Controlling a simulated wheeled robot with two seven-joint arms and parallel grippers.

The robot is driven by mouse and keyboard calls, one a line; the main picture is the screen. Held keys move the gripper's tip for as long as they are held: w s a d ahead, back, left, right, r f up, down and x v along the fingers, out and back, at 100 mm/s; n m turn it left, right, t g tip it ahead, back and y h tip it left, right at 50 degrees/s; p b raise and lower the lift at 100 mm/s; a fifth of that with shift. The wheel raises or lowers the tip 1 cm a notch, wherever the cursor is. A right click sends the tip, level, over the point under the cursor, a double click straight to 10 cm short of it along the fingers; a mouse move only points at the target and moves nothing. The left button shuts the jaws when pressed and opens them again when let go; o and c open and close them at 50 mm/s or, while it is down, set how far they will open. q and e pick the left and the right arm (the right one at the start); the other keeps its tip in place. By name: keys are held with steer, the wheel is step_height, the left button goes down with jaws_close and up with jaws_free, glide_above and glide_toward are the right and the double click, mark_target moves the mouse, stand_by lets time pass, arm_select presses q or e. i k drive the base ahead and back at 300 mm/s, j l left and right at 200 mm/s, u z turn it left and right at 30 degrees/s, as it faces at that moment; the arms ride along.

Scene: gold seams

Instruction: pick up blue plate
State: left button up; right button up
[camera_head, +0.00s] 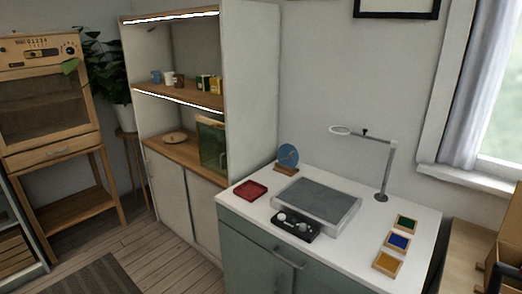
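The blue plate (288,154) stands upright on a small wooden stand (286,169) at the back left of the white countertop (258,212). Light lines cross its face. Neither of my grippers is in view.
A red tray (251,190) lies left of a grey-topped flat device (317,203), with a black control box (296,226) in front of it. A lamp (384,170) and small green, blue and yellow trays (388,262) are at the right. A shelf cabinet (249,90) stands left of the counter.

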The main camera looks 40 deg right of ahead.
mark_target(288, 154)
steer(key=i+z, duration=0.45)
steer(key=i+j+z, duration=0.2)
steer(key=z, duration=0.2)
steer(key=i+j+z, duration=0.3)
steer(key=z, duration=0.15)
